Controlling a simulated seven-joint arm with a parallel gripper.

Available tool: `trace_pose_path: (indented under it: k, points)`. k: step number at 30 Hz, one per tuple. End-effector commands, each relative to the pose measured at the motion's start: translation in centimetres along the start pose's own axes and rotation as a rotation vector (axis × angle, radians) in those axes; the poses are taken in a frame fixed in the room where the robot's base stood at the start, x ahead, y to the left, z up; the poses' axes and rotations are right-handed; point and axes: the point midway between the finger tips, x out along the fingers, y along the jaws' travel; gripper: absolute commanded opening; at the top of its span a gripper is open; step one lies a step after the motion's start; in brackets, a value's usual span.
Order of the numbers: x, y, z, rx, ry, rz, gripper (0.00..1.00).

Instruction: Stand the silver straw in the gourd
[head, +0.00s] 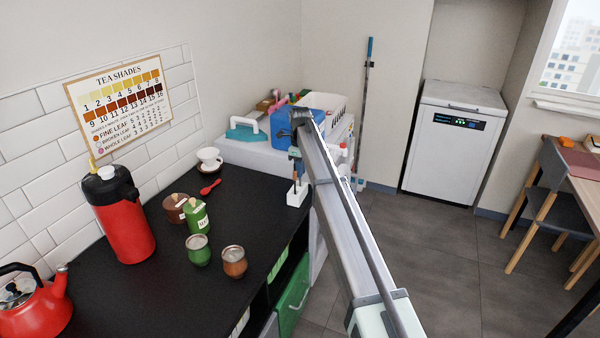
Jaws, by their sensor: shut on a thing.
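Two small gourd cups with metal rims stand on the black counter: a green gourd (198,250) and a brown gourd (234,262). My arm reaches from the lower right to the far right edge of the counter. My gripper (295,170) is small and partly hidden there, pointing down just above a white holder (297,194). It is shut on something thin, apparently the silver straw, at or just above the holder. Whether the straw's lower end is inside the holder cannot be told. The gripper is well behind and right of both gourds.
A green labelled container (196,216), a brown pot (174,208), a red spoon (210,187) and a white cup (209,158) stand behind the gourds. A red flask (122,220) and red kettle (35,305) are left. Counter between gourds and holder looks clear.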

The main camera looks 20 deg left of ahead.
Motion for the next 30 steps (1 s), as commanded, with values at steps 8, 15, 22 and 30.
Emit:
trace_pose_path:
  k: [8, 15, 22, 30]
  points:
    - [-3.3, -0.1, 0.1, 0.000, -0.001, -0.001, 0.00]
    - [-7.5, -0.1, 0.1, -0.001, -0.001, -0.001, 0.00]
    - [-9.6, 1.9, 2.7, -0.033, 0.000, 0.000, 0.00]
    - [-10.7, 8.8, 10.1, -0.134, 0.000, 0.000, 0.00]
